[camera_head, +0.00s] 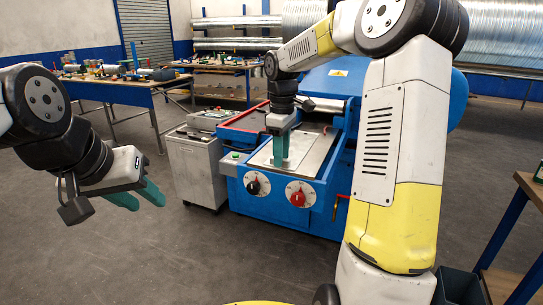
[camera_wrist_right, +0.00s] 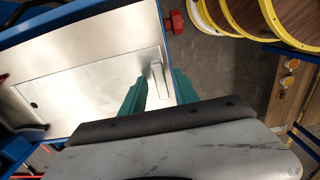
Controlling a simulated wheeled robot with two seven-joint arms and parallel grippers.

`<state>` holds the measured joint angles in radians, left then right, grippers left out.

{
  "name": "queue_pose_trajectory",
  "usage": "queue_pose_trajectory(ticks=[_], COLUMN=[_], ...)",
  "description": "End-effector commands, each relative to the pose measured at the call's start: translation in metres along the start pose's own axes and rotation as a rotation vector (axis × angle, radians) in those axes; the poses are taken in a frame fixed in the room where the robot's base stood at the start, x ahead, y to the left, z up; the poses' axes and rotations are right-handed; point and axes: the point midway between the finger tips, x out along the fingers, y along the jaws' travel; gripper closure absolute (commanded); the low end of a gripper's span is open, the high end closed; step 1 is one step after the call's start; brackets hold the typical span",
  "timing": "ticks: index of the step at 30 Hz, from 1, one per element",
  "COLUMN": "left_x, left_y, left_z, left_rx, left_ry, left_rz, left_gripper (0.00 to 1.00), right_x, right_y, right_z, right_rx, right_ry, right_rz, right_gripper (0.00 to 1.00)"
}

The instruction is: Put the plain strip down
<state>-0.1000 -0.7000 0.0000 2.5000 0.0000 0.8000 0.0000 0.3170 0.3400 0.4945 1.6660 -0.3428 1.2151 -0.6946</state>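A small, plain metal piece (camera_wrist_right: 157,80), possibly the strip, shows between my right fingertips in the right wrist view, over the edge of a bright metal plate. I cannot tell whether it rests on the plate or stands out from it. My right gripper (camera_wrist_right: 159,83) has its green fingers apart with a gap on either side of the piece. In the head view the right gripper (camera_head: 282,150) points down at the metal plate (camera_head: 312,152) on the blue machine. My left gripper (camera_head: 137,197) is open and empty over the floor at the left.
The blue machine (camera_head: 262,204) has a black knob and a red knob (camera_head: 300,195) on its front. A grey cabinet (camera_head: 196,170) stands to its left. A workbench (camera_head: 120,83) with small items stands further back. The floor at the front left is clear.

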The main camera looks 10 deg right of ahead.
Motion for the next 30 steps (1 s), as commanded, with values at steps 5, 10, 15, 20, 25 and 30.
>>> queue_pose_trajectory(ticks=[5,10,15,20,25,30], left_x=[0.000,0.000,0.000,0.000,0.000,0.000], left_y=[0.000,0.000,0.000,0.000,0.000,0.000], left_z=[0.000,0.000,0.000,0.000,0.000,0.000], left_rx=[0.000,0.000,0.000,0.000,0.000,0.000], left_ry=[0.000,0.000,0.000,0.000,0.000,0.000], left_rz=[0.000,0.000,0.000,0.000,0.000,0.000], left_gripper=[0.64,0.64,0.64,0.64,0.64,0.64], right_x=[-0.033,-0.071,-0.099,-0.113,-0.124,-0.129], right_y=[0.001,0.001,0.000,-0.001,-0.026,-0.083], right_z=[-0.001,-0.001,-0.001,0.000,0.007,0.035], right_rx=[0.000,0.000,0.000,0.001,0.068,0.264], right_ry=[0.004,0.004,0.003,0.001,0.019,0.109], right_rz=[0.005,0.004,0.002,0.003,0.050,0.139], right_gripper=[0.63,0.63,0.63,0.63,0.63,0.63])
